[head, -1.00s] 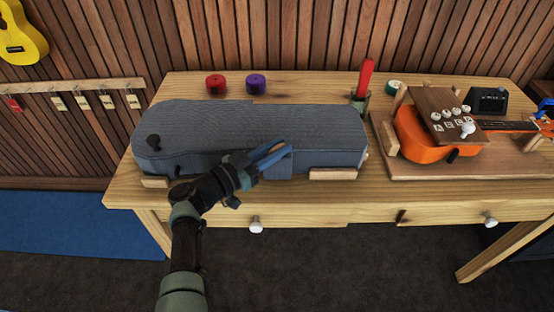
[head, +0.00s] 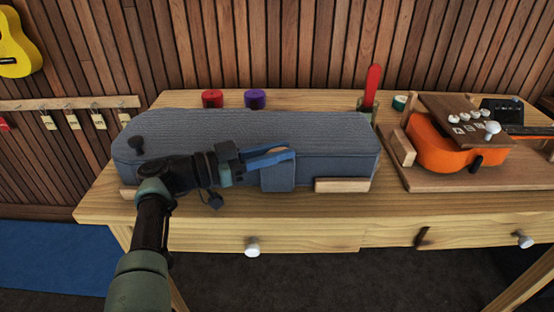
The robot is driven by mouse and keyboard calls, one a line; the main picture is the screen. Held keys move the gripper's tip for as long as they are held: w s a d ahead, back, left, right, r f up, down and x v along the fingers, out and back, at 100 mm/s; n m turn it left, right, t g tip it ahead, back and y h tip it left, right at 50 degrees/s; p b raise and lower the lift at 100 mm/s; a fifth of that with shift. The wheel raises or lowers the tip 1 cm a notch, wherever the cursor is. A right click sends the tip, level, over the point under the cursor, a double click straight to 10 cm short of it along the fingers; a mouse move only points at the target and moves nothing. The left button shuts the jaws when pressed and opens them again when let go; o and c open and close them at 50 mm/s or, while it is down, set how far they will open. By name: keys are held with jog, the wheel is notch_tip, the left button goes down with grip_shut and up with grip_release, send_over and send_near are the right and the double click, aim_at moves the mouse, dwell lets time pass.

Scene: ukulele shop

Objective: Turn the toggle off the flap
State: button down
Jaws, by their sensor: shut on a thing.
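A long grey-blue padded case (head: 240,125) lies on the wooden bench. A flap (head: 278,178), which looks like part of a front pocket, hangs on the case's front side. My gripper (head: 285,154) reaches in from the left, its blue fingers level along the flap's upper edge. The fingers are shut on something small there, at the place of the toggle. The toggle itself is hidden by the fingers, so its angle cannot be told.
Wooden blocks (head: 342,185) brace the case's front. Red (head: 212,98) and purple (head: 255,98) rolls stand behind it. An orange ukulele (head: 440,150) lies in a wooden cradle at right. Drawers with white knobs (head: 251,247) sit below the bench top.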

dwell(0.4)
jog(key=c, duration=0.8)
grip_release()
jog(key=shift+d, duration=0.1)
jog(key=shift+o, duration=0.2)
jog(key=b+v, duration=0.3)
jog(key=v, duration=1)
jog(key=shift+w, duration=0.1)
